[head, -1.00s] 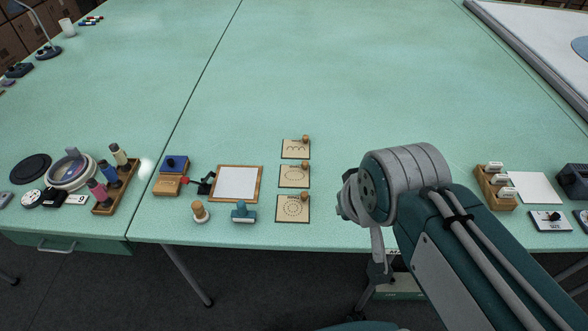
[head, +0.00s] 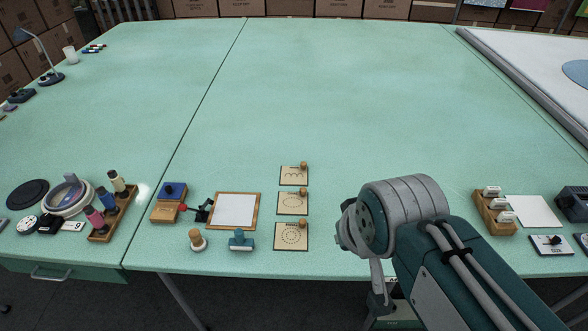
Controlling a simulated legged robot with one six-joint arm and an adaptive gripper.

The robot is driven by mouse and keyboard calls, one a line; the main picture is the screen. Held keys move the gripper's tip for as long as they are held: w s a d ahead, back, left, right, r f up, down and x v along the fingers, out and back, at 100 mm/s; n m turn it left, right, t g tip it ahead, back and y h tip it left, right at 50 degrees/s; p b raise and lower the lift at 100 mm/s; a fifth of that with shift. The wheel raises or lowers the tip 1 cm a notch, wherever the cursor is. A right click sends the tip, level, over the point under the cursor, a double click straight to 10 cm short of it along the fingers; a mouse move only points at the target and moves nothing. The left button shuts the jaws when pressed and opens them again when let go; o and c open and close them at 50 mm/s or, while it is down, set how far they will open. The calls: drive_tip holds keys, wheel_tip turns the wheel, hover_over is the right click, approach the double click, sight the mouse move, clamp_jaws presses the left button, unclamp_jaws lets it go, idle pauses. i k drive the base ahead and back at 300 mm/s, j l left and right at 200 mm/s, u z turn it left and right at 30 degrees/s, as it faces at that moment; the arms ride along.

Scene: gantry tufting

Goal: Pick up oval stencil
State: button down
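Three square tan stencil cards, each with a small wooden knob at its upper right, lie in a column near the table's front edge. The nearest card (head: 291,237) has a dotted closed ring. The middle card (head: 292,204) has a fainter dotted rounded outline, and the far card (head: 293,175) has a wavy line. Which of the two rounded outlines is the oval stencil is too small to tell. My gripper (head: 380,285) seems to hang below my arm's large joint, right of the cards and apart from them. It is mostly hidden, and its fingers cannot be made out.
Left of the cards are a wood-framed white board (head: 235,210), a teal stamp (head: 241,240) and a wooden-knobbed stamp (head: 197,240). A spool rack (head: 117,213) stands farther left. A wooden box (head: 493,213) is at the right. The table (head: 330,95) behind the cards is clear.

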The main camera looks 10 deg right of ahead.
sight(292, 203)
drive_tip(key=i+j, duration=0.15)
drive_tip(key=j, duration=0.15)
drive_tip(key=i+j, duration=0.15)
drive_tip(key=j, duration=0.2)
drive_tip(key=i+j, duration=0.1)
drive_tip(key=j, duration=0.2)
drive_tip(key=i+j, duration=0.15)
drive_tip(key=j, duration=0.2)
